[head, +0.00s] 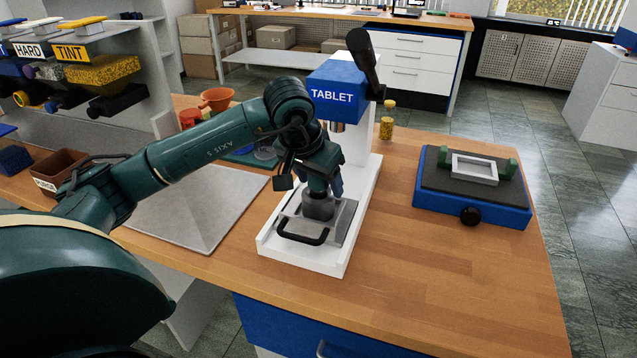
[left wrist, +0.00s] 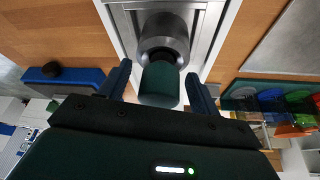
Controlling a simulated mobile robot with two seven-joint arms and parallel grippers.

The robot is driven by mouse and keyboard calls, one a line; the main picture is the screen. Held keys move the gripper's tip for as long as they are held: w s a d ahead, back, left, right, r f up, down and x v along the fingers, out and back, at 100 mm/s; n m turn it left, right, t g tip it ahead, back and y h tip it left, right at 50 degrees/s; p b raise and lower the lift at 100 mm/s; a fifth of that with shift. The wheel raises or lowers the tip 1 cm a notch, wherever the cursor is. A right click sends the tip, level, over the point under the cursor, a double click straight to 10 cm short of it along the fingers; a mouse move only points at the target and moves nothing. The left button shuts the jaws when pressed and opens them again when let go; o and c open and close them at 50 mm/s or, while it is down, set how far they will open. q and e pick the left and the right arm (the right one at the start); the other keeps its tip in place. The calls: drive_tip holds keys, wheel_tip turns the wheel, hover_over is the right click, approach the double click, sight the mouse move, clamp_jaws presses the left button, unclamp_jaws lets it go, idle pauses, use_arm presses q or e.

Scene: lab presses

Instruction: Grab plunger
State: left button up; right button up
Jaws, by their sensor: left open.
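The plunger shows in the left wrist view as a dark green cylinder (left wrist: 160,86) standing in a grey metal die (left wrist: 163,35). My left gripper (left wrist: 160,74) is open, with one blue finger on each side of the plunger and a visible gap at both sides. In the head view my left gripper (head: 325,188) points down over the grey die (head: 318,208), and the plunger is hidden by it. The die stands on a metal plate with a black handle (head: 303,235), on the white base of the TABLET press (head: 335,82). My right gripper is in neither view.
The press's black lever (head: 364,60) rises behind my wrist. A blue stand with a grey tray (head: 474,169) is at right. A grey mat (head: 195,220) lies at left. The bench's front right is clear.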

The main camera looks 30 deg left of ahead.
use_arm(q)
drive_tip(key=shift+r, duration=0.1)
drive_tip(key=c, duration=1.3)
